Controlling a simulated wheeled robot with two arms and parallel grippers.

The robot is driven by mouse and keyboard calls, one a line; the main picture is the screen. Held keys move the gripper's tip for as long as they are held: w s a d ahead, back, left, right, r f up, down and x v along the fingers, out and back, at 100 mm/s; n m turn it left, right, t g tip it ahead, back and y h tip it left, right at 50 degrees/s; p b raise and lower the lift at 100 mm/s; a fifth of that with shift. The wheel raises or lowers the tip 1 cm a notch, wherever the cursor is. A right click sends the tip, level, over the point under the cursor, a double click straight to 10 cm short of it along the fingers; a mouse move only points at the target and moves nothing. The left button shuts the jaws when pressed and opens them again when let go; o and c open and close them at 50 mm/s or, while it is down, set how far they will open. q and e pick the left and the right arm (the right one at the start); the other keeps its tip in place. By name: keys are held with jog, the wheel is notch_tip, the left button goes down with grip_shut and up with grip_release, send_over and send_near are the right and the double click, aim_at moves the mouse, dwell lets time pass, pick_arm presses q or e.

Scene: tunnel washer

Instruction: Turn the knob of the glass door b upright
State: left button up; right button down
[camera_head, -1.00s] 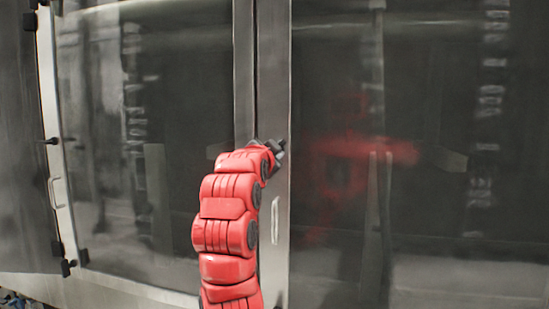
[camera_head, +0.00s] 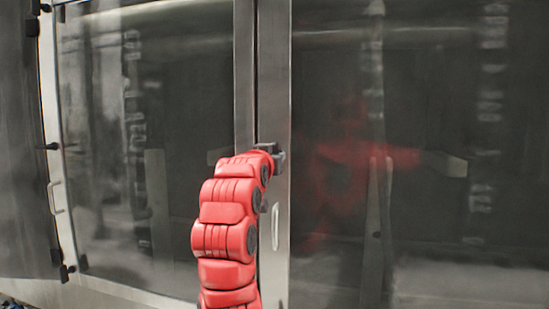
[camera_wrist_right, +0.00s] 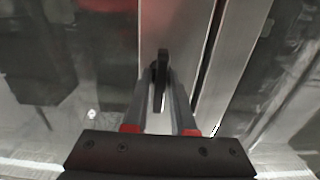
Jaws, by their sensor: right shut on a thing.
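The knob (camera_wrist_right: 161,70) is a narrow dark piece on the metal door frame. In the right wrist view it stands between the two fingers of my right gripper (camera_wrist_right: 160,98), which is shut on it. In the head view my red right arm reaches up from the bottom, and the right gripper (camera_head: 277,157) is at the metal stile where two glass doors meet. The gripper mostly hides the knob there, so its exact angle is hard to tell. The glass door (camera_head: 420,90) right of the stile looks closed. My left gripper is not in view.
A pale handle (camera_head: 275,228) is on the stile below my gripper. Another glass door (camera_head: 185,80) fills the left, with a second handle (camera_head: 57,197) and dark fittings (camera_head: 49,146) along its left edge. The red shape in the right glass is a reflection.

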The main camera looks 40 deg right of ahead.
dwell(0.5)
jog(key=c, duration=0.9)
grip_release()
jog(key=shift+w, duration=0.1)
jog(key=b+v, duration=0.3)
jog(key=v, duration=1.4)
jog(key=shift+s+a, duration=0.1)
jog(key=shift+s, duration=0.15)
jog(key=shift+w, duration=0.1)
